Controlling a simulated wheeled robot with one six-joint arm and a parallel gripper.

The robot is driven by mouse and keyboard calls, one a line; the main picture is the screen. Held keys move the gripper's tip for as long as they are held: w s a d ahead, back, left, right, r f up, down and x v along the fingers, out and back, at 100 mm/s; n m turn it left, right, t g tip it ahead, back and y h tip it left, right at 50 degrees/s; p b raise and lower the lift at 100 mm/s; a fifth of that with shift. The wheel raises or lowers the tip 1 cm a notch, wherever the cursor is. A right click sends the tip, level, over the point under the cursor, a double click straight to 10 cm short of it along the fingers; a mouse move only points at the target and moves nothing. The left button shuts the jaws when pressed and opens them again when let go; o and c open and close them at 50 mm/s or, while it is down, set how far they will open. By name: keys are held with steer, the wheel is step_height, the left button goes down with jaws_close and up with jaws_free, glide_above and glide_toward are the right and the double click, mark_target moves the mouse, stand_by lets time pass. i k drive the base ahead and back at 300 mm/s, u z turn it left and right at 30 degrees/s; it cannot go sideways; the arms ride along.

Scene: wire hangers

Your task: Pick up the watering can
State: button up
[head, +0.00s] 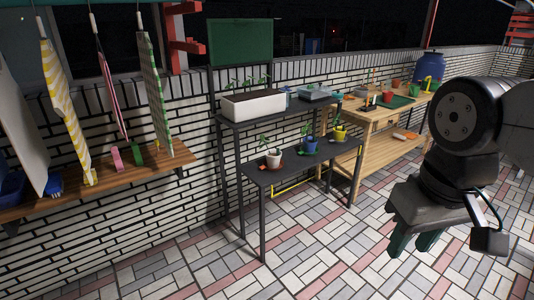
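I cannot make out a watering can for certain. A small yellow object (428,82) in front of the blue barrel at the back right could be one, but it is too small to tell. My gripper (412,247) hangs at the right, pointing down over the paved floor. Its two fingers stand apart with nothing seen between them. It is well in front of the tables and touches nothing.
A dark metal two-level table (262,178) holds a white planter (254,104) and several potted plants. A wooden workbench (375,125) stands behind it. A wooden shelf (95,187) with hanging cloths is at left. The paved floor (330,255) in front is clear.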

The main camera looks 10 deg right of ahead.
mark_target(414, 91)
steer(key=z, duration=0.6)
steer(key=i, duration=1.15)
steer(key=z, duration=1.3)
steer(key=i, duration=1.95)
steer(key=z, duration=0.3)
steer(key=i, duration=1.95)
steer(key=u, duration=1.05)
steer(key=i, duration=1.8)
steer(key=u, duration=1)
steer(key=i, duration=0.65)
steer(key=z, duration=0.05)
steer(key=k, duration=0.25)
steer(key=u, duration=0.05)
